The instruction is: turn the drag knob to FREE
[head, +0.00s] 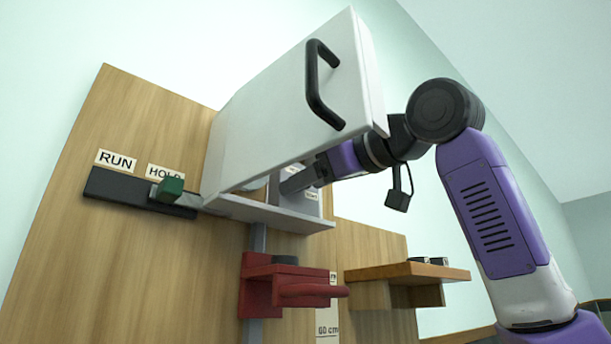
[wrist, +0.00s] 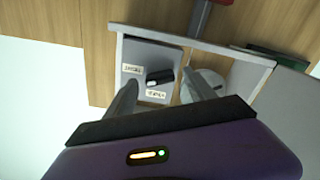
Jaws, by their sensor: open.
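The drag knob (wrist: 160,76) is a small black bar with a white end, on a grey panel (wrist: 133,52) inside the grey housing in the wrist view. Its white end points left and slightly down, between two white labels (wrist: 132,69) whose text I cannot read surely. My gripper (wrist: 159,80) is open, with one finger on each side of the knob in the picture; I cannot tell whether they touch it. In the head view my gripper (head: 296,182) reaches into the housing under the white cover, and the knob is hidden there.
The white cover (head: 285,100) with a black handle (head: 322,85) hangs over my gripper. A slider (head: 168,190) with a green block stands near HOLD, beside RUN. A red clamp (head: 285,285) sits below the housing, and a wooden shelf (head: 405,272) is at right.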

